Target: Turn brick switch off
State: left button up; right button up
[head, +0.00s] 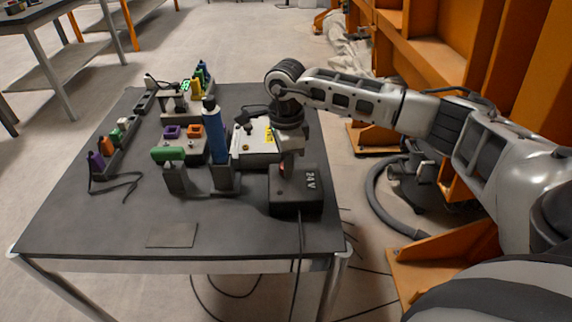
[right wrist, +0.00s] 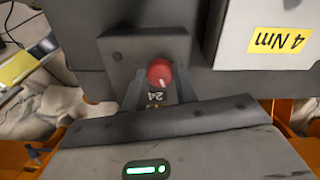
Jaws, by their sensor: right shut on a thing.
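The dark power brick (head: 292,198), marked 24 V, sits at the right front of the table with a cable running off the front edge. Its red round switch knob (right wrist: 160,73) shows in the right wrist view, with a small white mark on its lower part. My right gripper (head: 285,168) reaches down onto the brick's top from above. In the right wrist view its two fingers stand on either side of the knob, shut on it. The brick's top (right wrist: 145,45) is partly hidden by the gripper. My left gripper is not in view.
Behind the brick is a white box (head: 255,147) with a yellow 4 Nm label. A blue bottle-like cylinder (head: 215,140) stands upright left of it, beside a green-topped holder (head: 168,155). The table's front left (head: 90,225) is mostly clear. Orange racking (head: 450,50) stands at the right.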

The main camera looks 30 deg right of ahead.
jog(key=shift+n+b, duration=0.4)
jog(key=shift+n, duration=0.7)
jog(key=shift+r, duration=0.1)
jog(key=o, duration=1)
jog(key=shift+c, duration=0.2)
notch_tip(320, 180, up, 16)
jog(key=shift+s, duration=0.1)
